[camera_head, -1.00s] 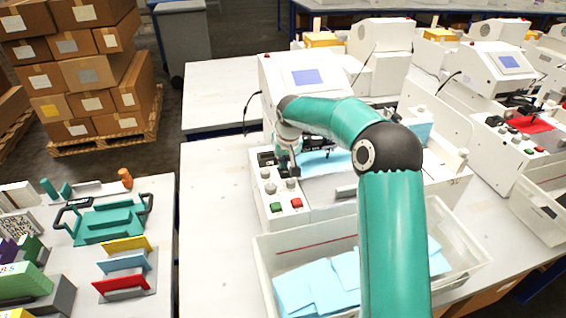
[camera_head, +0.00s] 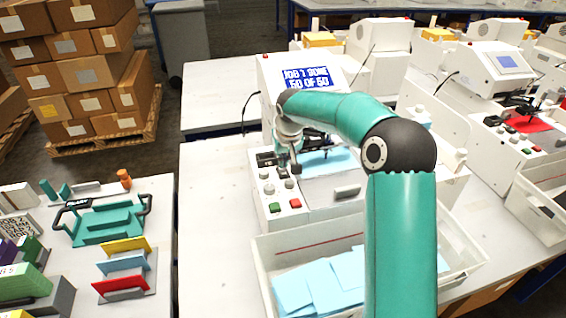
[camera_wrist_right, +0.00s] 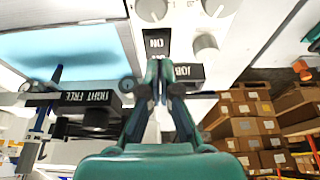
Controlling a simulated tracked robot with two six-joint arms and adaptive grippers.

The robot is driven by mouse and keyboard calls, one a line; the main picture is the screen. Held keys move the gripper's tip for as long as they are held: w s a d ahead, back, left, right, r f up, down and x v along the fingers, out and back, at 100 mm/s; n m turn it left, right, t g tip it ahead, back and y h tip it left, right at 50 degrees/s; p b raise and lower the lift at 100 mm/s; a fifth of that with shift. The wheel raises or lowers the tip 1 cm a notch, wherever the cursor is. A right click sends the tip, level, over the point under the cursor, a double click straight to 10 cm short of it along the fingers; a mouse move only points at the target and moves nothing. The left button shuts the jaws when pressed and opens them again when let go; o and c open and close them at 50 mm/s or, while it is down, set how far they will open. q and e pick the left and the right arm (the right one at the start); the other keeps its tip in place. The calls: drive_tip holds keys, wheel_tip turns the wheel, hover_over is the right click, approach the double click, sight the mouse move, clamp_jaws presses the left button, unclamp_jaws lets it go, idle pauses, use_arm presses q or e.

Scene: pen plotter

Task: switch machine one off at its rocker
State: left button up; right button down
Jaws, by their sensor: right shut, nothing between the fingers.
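Machine one (camera_head: 325,195) is the white plotter in the middle of the head view. Its screen (camera_head: 309,78) reads "JOB 1 DONE 50 OF 50". In the wrist view a black rocker (camera_wrist_right: 156,42) shows the word "ON" upside down, between grey knobs. My right gripper (camera_wrist_right: 160,66) is shut and empty, its fingertips right at the near end of the rocker; I cannot tell whether they touch it. In the head view my right gripper (camera_head: 294,166) is over the machine's left control panel and partly hides it. My left gripper is not in view.
Beside the rocker sit grey knobs (camera_wrist_right: 207,48), a "JOB" label (camera_wrist_right: 188,72) and a "TIGHT FREE" label (camera_wrist_right: 91,97). Green (camera_head: 275,207) and red (camera_head: 295,203) buttons are at the panel's front. A bin (camera_head: 376,298) of blue cards stands in front. Bare table lies to the left.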

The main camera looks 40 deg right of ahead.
use_arm(q)
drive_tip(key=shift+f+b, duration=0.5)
drive_tip(key=shift+b, duration=0.45)
use_arm(e)
drive_tip(key=v, duration=1.1)
drive_tip(key=shift+d, duration=0.1)
use_arm(q)
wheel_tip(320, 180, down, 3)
drive_tip(key=b, duration=0.3)
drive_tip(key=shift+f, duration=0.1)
use_arm(e)
drive_tip(key=shift+w+d+r, duration=0.35)
drive_tip(key=shift+w, duration=0.3)
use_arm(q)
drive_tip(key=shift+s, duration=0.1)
